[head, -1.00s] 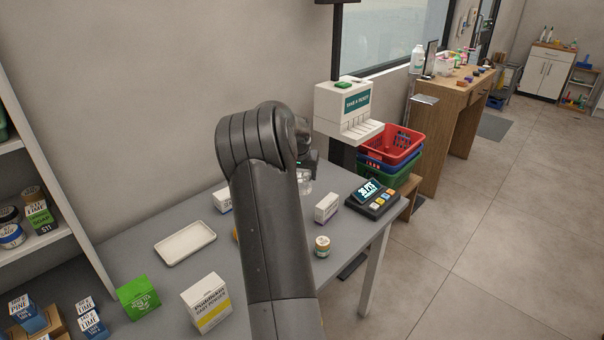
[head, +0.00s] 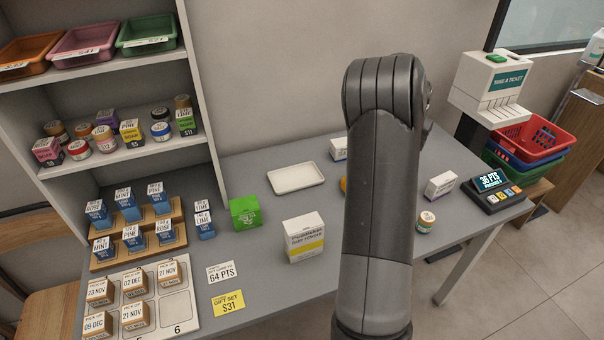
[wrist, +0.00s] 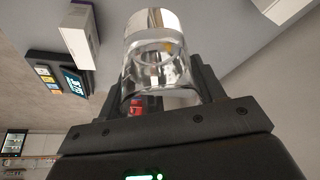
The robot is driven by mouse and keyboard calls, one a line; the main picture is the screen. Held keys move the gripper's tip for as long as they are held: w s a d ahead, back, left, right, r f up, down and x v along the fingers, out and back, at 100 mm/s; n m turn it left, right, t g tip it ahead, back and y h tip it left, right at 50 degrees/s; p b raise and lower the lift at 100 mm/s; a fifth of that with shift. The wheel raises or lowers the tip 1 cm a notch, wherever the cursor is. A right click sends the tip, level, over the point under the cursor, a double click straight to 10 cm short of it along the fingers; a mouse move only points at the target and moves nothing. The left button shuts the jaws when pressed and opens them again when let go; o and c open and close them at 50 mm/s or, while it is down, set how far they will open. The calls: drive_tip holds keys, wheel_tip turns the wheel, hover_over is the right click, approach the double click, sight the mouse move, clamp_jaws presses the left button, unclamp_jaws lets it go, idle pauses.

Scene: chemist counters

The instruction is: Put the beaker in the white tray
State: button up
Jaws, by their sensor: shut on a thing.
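The clear glass beaker (wrist: 158,62) is in my gripper (wrist: 165,88) in the wrist view, between the two dark fingers. The fingers are shut on it. In the head view my arm hides both the gripper and the beaker. The white tray (head: 295,178) is a shallow rectangle, lying empty on the grey counter near the wall, left of my arm.
A white box (head: 338,149) is right of it. A small jar (head: 426,222), a carton (head: 440,186) and a card terminal (head: 497,190) lie right of my arm.

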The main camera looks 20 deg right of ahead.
drive_tip(key=w+a+n, duration=0.1)
drive_tip(key=w+a, duration=0.4)
drive_tip(key=a, duration=0.6)
drive_tip(key=n, duration=0.1)
hover_over(296, 177)
drive_tip(key=shift+t+y, duration=0.3)
drive_tip(key=shift+s+f, duration=0.1)
drive_tip(key=shift+f, duration=5.15)
drive_tip(key=shift+f, duration=0.1)
drive_tip(key=o, duration=1.2)
drive_tip(key=shift+c, duration=0.2)
